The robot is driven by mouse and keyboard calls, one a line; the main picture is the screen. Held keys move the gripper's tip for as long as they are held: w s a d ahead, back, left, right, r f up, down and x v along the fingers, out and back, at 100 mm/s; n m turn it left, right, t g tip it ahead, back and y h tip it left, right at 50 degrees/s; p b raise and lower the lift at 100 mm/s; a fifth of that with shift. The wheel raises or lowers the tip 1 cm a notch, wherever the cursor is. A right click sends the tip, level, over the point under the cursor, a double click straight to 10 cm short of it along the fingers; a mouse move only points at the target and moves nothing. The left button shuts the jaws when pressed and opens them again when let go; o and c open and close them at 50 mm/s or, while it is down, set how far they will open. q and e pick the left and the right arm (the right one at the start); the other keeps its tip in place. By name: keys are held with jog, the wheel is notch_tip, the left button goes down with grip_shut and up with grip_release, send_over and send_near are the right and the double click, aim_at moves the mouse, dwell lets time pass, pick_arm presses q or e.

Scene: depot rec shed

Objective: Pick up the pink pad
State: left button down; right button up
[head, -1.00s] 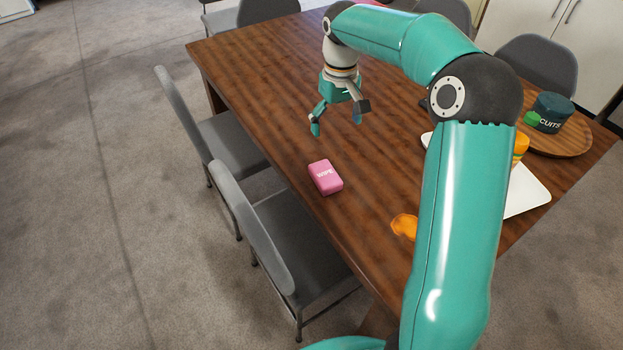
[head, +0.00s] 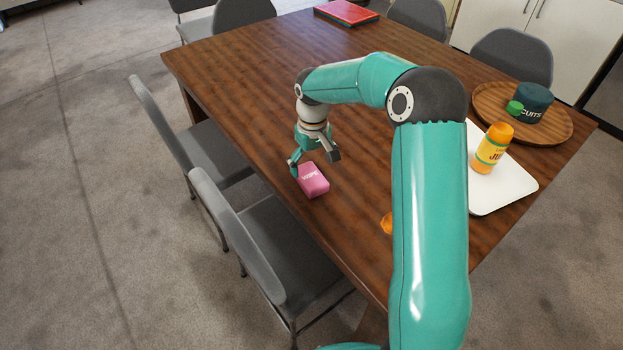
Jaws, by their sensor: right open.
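The pink pad (head: 314,183) is a small block with white lettering, lying on the brown wooden table (head: 240,75) close to its left edge. My right gripper (head: 313,167) is open, with its fingers pointing down at the pad's far end. One finger is at the pad's left side and the other shows above its right side. I cannot tell whether either finger touches the pad. The gripper hides part of the pad's far end. My left gripper is not in view.
An orange item (head: 387,223) lies partly behind my right arm. A white board (head: 510,190) bears an orange jar (head: 491,149). A round wooden tray (head: 484,101) holds a dark tin (head: 534,101) and a green item (head: 514,108). Red folder (head: 346,12) lies far back. Grey chairs (head: 237,244) line the left edge.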

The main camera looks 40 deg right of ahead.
aim_at(310, 175)
jog(key=shift+w+a+f+p, duration=0.1)
jog(key=shift+w+f+p, duration=0.1)
jog(key=shift+f, duration=1.1)
jog(key=shift+w+f+p, duration=0.1)
jog(key=shift+w+f, duration=0.05)
jog(key=shift+f, duration=1.15)
jog(key=c, duration=1.2)
